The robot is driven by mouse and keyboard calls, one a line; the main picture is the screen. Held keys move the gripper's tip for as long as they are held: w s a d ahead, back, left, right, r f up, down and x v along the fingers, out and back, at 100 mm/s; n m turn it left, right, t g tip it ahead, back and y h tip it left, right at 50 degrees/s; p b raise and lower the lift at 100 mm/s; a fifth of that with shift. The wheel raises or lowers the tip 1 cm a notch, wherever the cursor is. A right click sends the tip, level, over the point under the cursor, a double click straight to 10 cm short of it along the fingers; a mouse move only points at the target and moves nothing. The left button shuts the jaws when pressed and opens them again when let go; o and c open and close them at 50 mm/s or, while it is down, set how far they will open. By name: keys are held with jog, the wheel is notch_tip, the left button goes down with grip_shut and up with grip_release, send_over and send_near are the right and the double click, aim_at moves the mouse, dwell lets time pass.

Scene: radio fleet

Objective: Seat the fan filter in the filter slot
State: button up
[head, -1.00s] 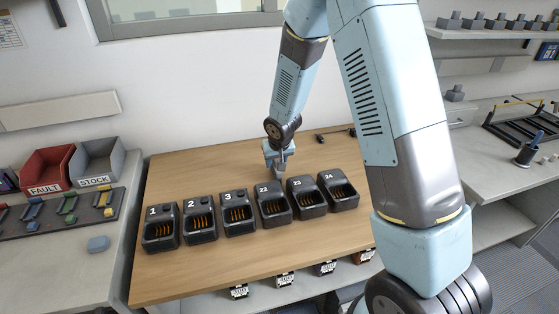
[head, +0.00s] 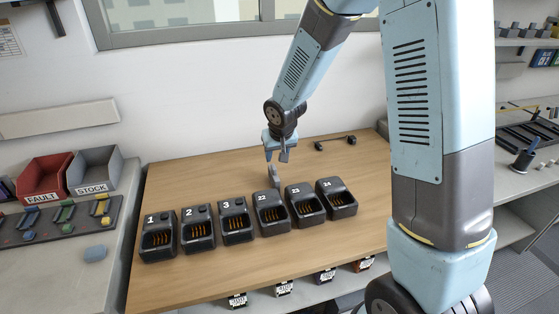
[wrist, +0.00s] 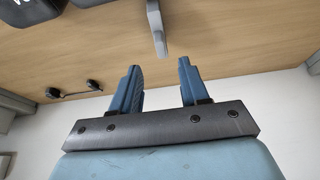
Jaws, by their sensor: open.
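My gripper (head: 276,160) is open and empty, above the back of the wooden bench behind charger 22 (head: 271,207). In the wrist view its two blue fingers (wrist: 159,68) are apart with nothing between them. A slim grey upright piece (head: 274,184), possibly the fan filter, is at the rear of charger 22, just below my fingers. The wrist view shows this grey piece (wrist: 156,28) beyond the fingertips, apart from them. I cannot make out the filter slot or tell whether the piece is seated in it.
Chargers 1 (head: 158,240), 2 (head: 197,229) and 3 (head: 236,222) stand left of charger 22; 23 (head: 305,206) and 24 (head: 337,199) stand right. Small black parts (head: 351,140) lie at the back. Red FAULT (head: 44,181) and grey STOCK (head: 95,170) bins stand left.

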jog(key=shift+v, duration=1.55)
